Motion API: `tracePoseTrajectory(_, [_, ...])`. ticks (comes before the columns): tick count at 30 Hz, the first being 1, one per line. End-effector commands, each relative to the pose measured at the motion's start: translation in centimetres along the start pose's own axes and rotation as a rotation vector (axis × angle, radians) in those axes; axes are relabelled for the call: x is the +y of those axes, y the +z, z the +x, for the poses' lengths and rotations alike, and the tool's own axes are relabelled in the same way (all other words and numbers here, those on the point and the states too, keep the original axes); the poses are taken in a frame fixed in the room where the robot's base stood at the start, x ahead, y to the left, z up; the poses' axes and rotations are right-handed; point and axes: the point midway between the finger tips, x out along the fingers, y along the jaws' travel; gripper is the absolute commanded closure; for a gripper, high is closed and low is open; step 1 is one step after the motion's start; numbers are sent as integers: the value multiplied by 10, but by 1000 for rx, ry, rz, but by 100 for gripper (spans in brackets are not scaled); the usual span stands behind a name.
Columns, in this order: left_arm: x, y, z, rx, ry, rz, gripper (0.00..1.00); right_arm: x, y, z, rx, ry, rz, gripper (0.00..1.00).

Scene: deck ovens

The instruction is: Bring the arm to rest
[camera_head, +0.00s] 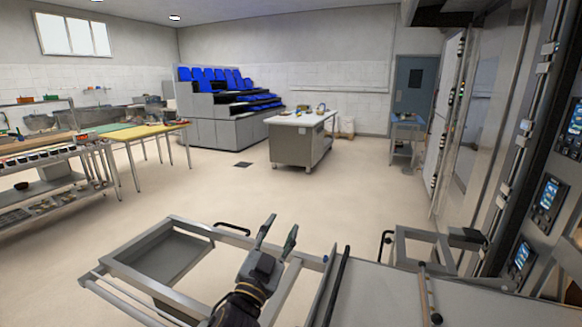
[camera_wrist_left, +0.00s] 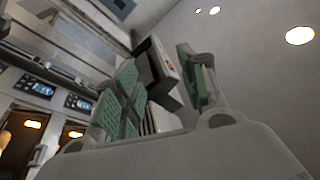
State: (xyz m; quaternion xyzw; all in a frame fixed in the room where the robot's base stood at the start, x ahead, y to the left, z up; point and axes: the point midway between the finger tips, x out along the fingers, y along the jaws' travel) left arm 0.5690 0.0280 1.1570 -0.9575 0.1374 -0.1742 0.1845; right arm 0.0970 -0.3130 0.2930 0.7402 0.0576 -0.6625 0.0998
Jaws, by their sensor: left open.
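My left gripper (camera_head: 277,232) is in the lower middle of the head view, its two fingers apart and pointing up and away. Nothing shows between the fingers. It is above or beside a grey metal frame (camera_head: 196,222); the exact gap cannot be told. In the left wrist view the open gripper (camera_wrist_left: 160,92) shows its green finger pads, with the ceiling and oven fronts behind. My right gripper is not in view.
Deck ovens with control panels (camera_head: 548,200) stand at the right. A flat grey surface with rails (camera_head: 385,295) lies at the lower right. A white-topped counter (camera_head: 300,118), a yellow table (camera_head: 140,131) and blue stepped seats (camera_head: 215,85) stand farther back. Open floor lies between.

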Motion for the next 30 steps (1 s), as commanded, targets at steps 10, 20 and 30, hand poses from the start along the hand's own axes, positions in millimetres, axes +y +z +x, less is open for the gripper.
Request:
tracePoseTrajectory(10, [-27, 113, -60, -433, -72, -126, 58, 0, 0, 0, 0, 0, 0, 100])
tracePoseTrajectory(20, [-26, 201, -153, -846, -64, -229, 58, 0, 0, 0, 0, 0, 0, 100])
tracePoseTrajectory(30, [-9, 252, -272, -1249, 17, -325, 58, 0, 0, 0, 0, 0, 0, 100])
